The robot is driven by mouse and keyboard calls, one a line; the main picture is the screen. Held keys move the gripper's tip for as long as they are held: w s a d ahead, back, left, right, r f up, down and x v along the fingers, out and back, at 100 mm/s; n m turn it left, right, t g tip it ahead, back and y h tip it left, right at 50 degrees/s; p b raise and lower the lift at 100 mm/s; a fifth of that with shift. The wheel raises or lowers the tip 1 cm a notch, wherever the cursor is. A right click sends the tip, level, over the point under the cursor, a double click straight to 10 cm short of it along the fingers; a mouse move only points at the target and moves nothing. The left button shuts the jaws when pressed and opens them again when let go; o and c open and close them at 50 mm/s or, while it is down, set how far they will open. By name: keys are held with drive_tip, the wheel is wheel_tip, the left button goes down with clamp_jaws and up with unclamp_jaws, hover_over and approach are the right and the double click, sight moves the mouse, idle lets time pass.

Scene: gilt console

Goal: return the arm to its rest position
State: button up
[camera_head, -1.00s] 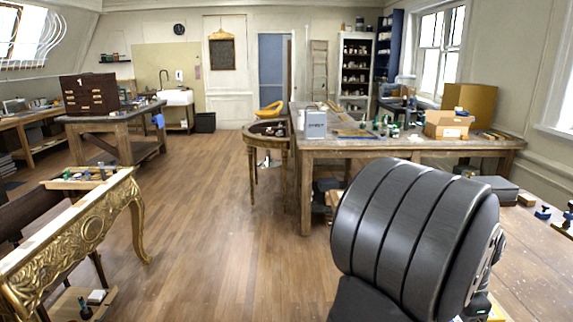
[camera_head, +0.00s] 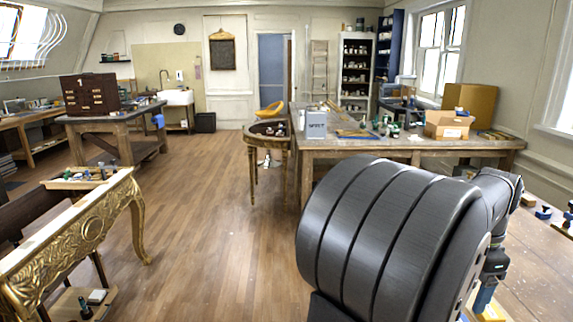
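My arm's large dark ribbed link (camera_head: 385,245) fills the lower right of the head view. Behind it, slimmer dark wrist parts (camera_head: 497,262) show at its right side. My gripper's fingers cannot be made out; the arm's own links hide that area. A small blue piece (camera_head: 485,297) shows below the wrist parts; I cannot tell whether it belongs to the arm or lies on the bench.
A wooden bench (camera_head: 535,255) lies at right beside my arm, with small items on it. A worktable (camera_head: 345,155) with boxes and jars stands behind. A gilt console (camera_head: 75,240) stands at left. The wooden floor between is clear.

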wheel_tip(320, 180, up, 7)
wheel_tip(320, 180, down, 17)
drive_tip(key=shift+f, duration=0.1)
wheel_tip(320, 180, up, 8)
drive_tip(key=shift+f, duration=0.2)
drive_tip(key=w+d, duration=0.2)
drive_tip(key=d, duration=0.7)
drive_tip(key=shift+w+n, duration=0.3)
drive_tip(key=shift+w, duration=0.05)
drive_tip(key=shift+d, duration=0.1)
